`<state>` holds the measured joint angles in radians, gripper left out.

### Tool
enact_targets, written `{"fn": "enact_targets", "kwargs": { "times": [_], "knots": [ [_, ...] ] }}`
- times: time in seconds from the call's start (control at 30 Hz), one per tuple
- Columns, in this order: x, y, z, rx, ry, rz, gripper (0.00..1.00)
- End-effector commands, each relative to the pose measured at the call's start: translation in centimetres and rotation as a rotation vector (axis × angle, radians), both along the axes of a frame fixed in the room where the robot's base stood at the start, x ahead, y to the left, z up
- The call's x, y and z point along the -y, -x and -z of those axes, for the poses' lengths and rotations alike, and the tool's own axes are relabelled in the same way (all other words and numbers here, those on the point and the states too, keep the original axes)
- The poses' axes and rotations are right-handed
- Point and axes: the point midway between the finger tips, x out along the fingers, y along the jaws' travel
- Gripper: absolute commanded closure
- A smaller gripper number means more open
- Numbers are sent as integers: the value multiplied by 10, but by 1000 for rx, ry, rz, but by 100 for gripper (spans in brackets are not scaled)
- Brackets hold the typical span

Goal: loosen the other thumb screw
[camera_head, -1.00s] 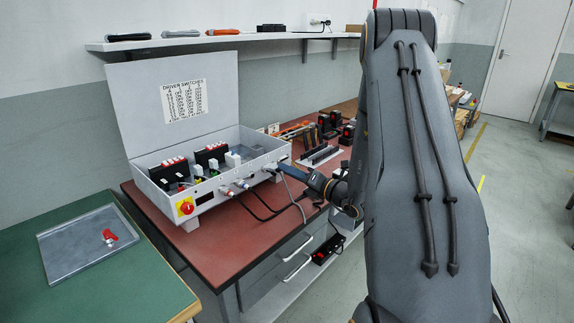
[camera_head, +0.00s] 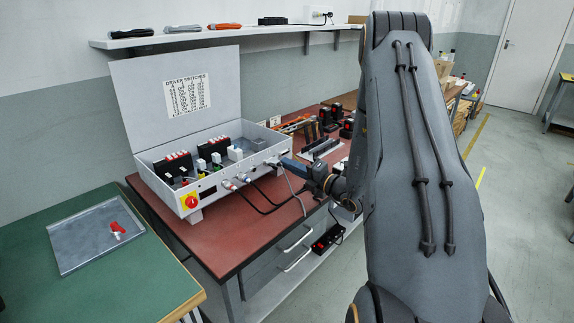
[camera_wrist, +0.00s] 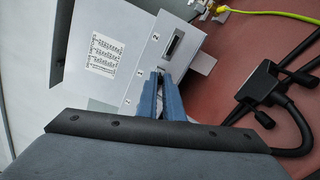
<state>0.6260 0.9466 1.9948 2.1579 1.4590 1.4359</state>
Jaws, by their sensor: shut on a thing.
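A grey box (camera_head: 213,190) with an open lid stands on the red-topped bench, with plugs and cables on its front. My gripper (camera_head: 290,165) is at the right end of that front. In the wrist view my gripper's blue fingers (camera_wrist: 159,72) are closed together at the box face, beside the number labels. They are shut on a small part, apparently the thumb screw, mostly hidden between the tips. A bare dark port (camera_wrist: 174,42) lies just beyond the fingertips. A black cable plug (camera_wrist: 257,88) with small screw knobs shows to the right, apart from the fingers.
A yellow-green wire (camera_wrist: 255,12) runs past the box's top right in the wrist view. A green table (camera_head: 160,273) with a metal tray (camera_head: 82,250) is at the left. A shelf (camera_head: 200,38) hangs above. Tools and batteries stand on the bench behind my gripper.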

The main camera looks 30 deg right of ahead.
Motion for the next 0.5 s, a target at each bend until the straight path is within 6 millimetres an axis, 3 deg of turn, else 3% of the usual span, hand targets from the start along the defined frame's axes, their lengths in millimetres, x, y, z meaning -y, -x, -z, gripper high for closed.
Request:
{"fn": "enact_targets", "kwargs": {
  "times": [0.23, 0.5],
  "knots": [
    [0, 0, 1, 92, 253, 1, 100],
    [0, 0, 1, 141, 391, 1, 100]
  ]
}}
